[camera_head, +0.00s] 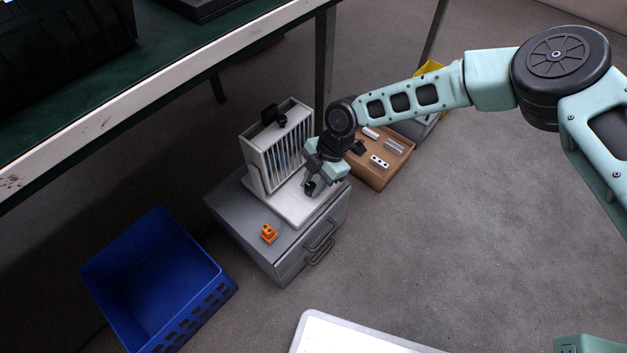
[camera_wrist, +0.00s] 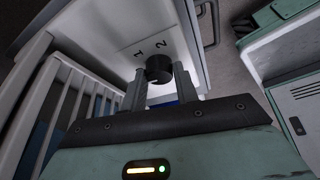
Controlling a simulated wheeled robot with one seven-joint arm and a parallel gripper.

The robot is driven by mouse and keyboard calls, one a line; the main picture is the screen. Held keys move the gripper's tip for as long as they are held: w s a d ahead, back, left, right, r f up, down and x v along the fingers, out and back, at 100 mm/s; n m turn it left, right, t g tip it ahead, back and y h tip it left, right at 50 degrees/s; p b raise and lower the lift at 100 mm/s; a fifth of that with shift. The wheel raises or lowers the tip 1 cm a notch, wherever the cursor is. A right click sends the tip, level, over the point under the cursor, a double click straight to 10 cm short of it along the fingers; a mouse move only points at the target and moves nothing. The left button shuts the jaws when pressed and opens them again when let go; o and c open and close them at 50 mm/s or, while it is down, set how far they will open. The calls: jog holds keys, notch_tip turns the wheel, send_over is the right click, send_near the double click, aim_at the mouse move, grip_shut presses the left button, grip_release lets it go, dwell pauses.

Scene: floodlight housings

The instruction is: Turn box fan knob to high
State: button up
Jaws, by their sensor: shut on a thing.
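The white box fan (camera_head: 268,172) with a slatted front stands upright on a grey drawer cabinet (camera_head: 250,218). Its flat white base shows in the wrist view (camera_wrist: 120,22), printed with the numbers 1 and 2. The round black knob (camera_wrist: 158,66) sits on this base beside the numbers. My gripper (camera_wrist: 161,78) has one finger on each side of the knob and is shut on it. In the head view my gripper (camera_head: 311,187) is over the right part of the base. The knob's pointer mark cannot be made out, and further markings may be hidden.
An orange block (camera_head: 268,233) lies on the cabinet's front left. A blue crate (camera_head: 160,270) stands on the floor at left. A brown tray (camera_head: 375,178) with small parts is to the right. A green-topped table (camera_head: 180,60) stands behind.

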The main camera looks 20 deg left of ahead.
jog(key=m+p, duration=0.2)
jog(key=shift+s+r+m+t+y, duration=0.1)
jog(key=shift+r+m+t+y, duration=0.2)
jog(key=shift+t, duration=0.1)
jog(key=m+t+p, duration=0.1)
jog(key=m, duration=0.1)
jog(key=m+p, duration=0.1)
jog(key=m, duration=0.1)
jog(key=shift+s+m+t+y+p, duration=0.15)
jog(key=shift+m+t+y+p, duration=0.15)
jog(key=shift+t+y+p, duration=0.1)
jog(key=m+t+p, duration=0.1)
jog(key=m, duration=0.2)
jog(key=m+t+p, duration=0.1)
jog(key=m, duration=0.2)
jog(key=shift+s+f+p, duration=0.15)
jog(key=shift+s+p, duration=0.05)
jog(key=shift+p, duration=0.1)
jog(key=m+t, duration=0.1)
jog(key=m, duration=0.1)
jog(key=m+t+h, duration=0.1)
jog(key=m, duration=0.2)
jog(key=shift+s+a+f+m, duration=0.1)
jog(key=shift+a+m, duration=0.05)
jog(key=shift+m, duration=0.15)
jog(key=shift+a+m+t+h+b, duration=0.1)
jog(key=shift+m+t+h+b, duration=0.5)
jog(key=shift+m, duration=1.7)
jog(key=shift+h, duration=0.5)
